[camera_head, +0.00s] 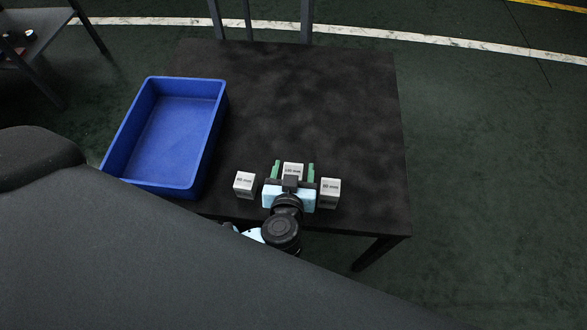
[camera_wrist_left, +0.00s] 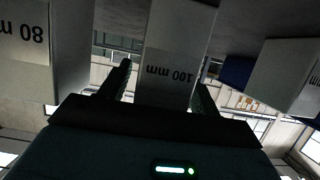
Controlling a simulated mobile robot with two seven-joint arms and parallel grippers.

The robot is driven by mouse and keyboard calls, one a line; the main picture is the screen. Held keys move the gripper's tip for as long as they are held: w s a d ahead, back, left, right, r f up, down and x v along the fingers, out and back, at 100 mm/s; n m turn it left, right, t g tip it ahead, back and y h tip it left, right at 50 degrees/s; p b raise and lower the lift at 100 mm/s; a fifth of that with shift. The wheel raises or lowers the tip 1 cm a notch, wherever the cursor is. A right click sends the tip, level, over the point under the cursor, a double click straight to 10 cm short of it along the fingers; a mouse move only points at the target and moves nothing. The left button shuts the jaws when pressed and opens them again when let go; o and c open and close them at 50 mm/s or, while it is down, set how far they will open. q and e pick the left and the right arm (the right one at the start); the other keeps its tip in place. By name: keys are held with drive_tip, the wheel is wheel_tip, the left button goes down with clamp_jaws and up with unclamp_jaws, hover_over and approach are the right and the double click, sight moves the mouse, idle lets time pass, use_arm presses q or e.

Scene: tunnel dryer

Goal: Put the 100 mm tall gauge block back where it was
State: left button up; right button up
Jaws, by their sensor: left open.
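The 100 mm gauge block (camera_head: 292,169), light grey with a printed label, stands on the dark table near its front edge. It fills the middle of the left wrist view (camera_wrist_left: 177,50), where it appears upside down. My left gripper (camera_head: 293,168) is open, with its green fingers on either side of this block; a narrow gap shows beside the block in the wrist view. The gripper body hides the block's lower part in the head view. My right gripper is not in view.
A similar block (camera_head: 244,184) stands left of the gripper; the 80 mm block (camera_head: 330,190) stands close on its right. A blue bin (camera_head: 207,150) sits on the table's left side, its visible floor empty. The table (camera_head: 330,95) is clear behind the blocks.

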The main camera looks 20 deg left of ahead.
use_arm(q)
drive_tip(key=shift+r, duration=0.1)
drive_tip(key=p+v, duration=0.1)
drive_tip(key=v, duration=1.1)
drive_tip(key=shift+p, duration=0.4)
